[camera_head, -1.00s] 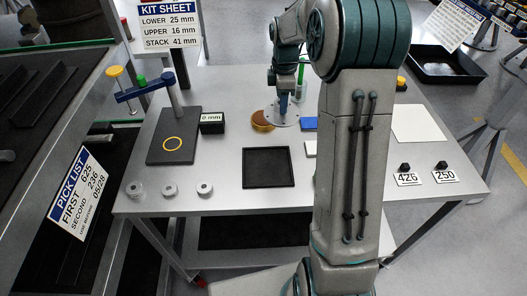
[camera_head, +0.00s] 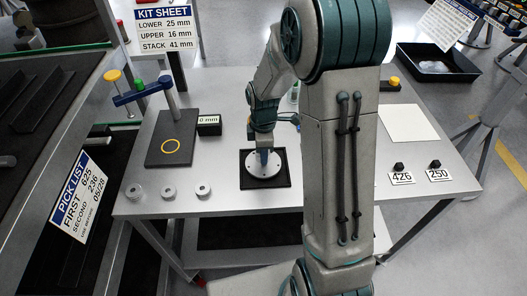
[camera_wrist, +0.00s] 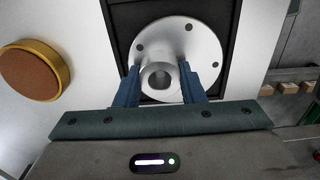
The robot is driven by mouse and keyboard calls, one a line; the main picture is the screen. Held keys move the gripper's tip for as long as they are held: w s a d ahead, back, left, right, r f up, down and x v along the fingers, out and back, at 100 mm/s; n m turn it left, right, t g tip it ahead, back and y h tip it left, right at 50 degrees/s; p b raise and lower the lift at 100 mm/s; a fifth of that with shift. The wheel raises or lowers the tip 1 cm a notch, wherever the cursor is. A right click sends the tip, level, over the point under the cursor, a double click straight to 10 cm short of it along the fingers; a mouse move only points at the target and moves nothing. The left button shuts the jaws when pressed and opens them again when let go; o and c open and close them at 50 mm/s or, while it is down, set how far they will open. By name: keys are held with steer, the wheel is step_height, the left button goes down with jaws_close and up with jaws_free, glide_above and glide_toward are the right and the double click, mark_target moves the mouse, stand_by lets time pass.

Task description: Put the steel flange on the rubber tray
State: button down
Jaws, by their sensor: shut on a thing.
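The steel flange (camera_head: 255,160) is a round silver disc with bolt holes and a raised central hub. In the wrist view, the flange (camera_wrist: 188,42) sits between the blue fingers of my gripper (camera_wrist: 166,82), which are shut on its hub. The black square rubber tray (camera_head: 265,184) lies on the table, and the flange is over it. The tray's dark surface also shows around the flange in the wrist view (camera_wrist: 122,14). I cannot tell whether the flange touches the tray. My gripper (camera_head: 264,156) points down over the tray in the head view.
A brown-topped brass disc (camera_wrist: 36,70) lies left of the tray in the wrist view. Several small steel rings (camera_head: 169,191) stand at the table's front left. A dark pad with a yellow ring (camera_head: 171,145) and a measuring stand (camera_head: 175,92) are behind them. A white sheet (camera_head: 408,123) lies right.

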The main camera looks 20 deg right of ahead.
steer(key=shift+f, duration=0.6)
steer(key=shift+f, duration=0.2)
steer(key=c, duration=0.9)
jaws_free()
steer(key=shift+r, duration=0.1)
